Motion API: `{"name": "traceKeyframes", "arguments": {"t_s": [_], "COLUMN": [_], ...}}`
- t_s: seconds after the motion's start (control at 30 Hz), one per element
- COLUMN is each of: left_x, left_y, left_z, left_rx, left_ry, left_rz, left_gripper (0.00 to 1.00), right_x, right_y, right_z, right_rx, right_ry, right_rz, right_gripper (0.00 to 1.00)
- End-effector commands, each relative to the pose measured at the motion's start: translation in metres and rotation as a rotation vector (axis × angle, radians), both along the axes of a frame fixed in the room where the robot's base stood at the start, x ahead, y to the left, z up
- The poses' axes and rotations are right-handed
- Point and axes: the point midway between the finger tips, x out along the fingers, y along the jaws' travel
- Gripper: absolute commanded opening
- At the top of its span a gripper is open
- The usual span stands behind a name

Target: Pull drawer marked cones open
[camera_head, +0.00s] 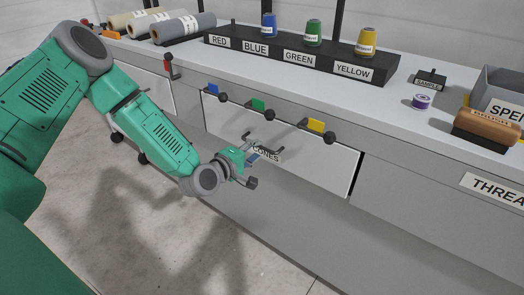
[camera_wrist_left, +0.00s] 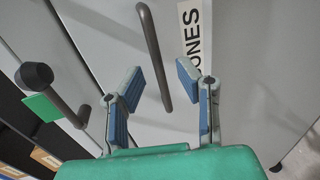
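The drawer (camera_head: 325,172) is a pale panel under the worktop. Its CONES label (camera_head: 266,153) is partly covered by my left gripper in the head view; the letters ONES show in the left wrist view (camera_wrist_left: 192,35). My left gripper (camera_head: 252,165) is at the drawer front; it also shows in the left wrist view (camera_wrist_left: 160,78). Its fingers are apart. The dark bar handle (camera_wrist_left: 152,45) runs between the two fingers in that view, with gaps visible on both sides. The drawer front looks about flush with the cabinet. My right gripper is out of view.
Dark knobbed pegs with blue (camera_head: 213,89), green (camera_head: 257,104) and yellow (camera_head: 316,125) tags stick out above the drawer front. A red-topped lever (camera_head: 168,62) is at left. Thread cones stand in a labelled black rack (camera_head: 300,56) on the worktop. The floor in front is clear.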

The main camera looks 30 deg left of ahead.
Motion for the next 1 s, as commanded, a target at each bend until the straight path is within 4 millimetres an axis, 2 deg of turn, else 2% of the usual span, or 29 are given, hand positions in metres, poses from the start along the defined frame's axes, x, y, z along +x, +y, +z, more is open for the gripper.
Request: {"name": "traceKeyframes", "arguments": {"t_s": [0.1, 0.2, 0.57, 0.6, 0.67, 0.7, 1.0], "left_x": [0.017, 0.026, 0.033, 0.032, 0.032, 0.032, 0.032], "left_y": [-0.002, -0.002, -0.002, -0.002, -0.002, -0.002, -0.002], "left_z": [-0.005, -0.006, -0.007, -0.007, -0.007, -0.007, -0.008], "left_rx": [0.001, 0.001, -0.001, -0.001, -0.001, -0.001, -0.001], "left_ry": [-0.001, -0.001, 0.0, 0.0, 0.0, 0.0, 0.003], "left_rz": [-0.001, 0.0, 0.0, 0.0, 0.0, 0.0, -0.001], "left_gripper": [0.3, 0.3, 0.3, 0.27, 0.05, 0.0, 0.0], "right_x": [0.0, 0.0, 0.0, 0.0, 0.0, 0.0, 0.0], "right_y": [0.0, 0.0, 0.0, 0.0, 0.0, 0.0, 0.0], "right_z": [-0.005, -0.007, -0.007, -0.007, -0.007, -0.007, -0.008], "right_rx": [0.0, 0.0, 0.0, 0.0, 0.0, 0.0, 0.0], "right_ry": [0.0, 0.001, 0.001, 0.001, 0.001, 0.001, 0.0], "right_rz": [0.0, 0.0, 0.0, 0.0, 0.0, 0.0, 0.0], "right_gripper": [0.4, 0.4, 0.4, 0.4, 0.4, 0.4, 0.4]}}
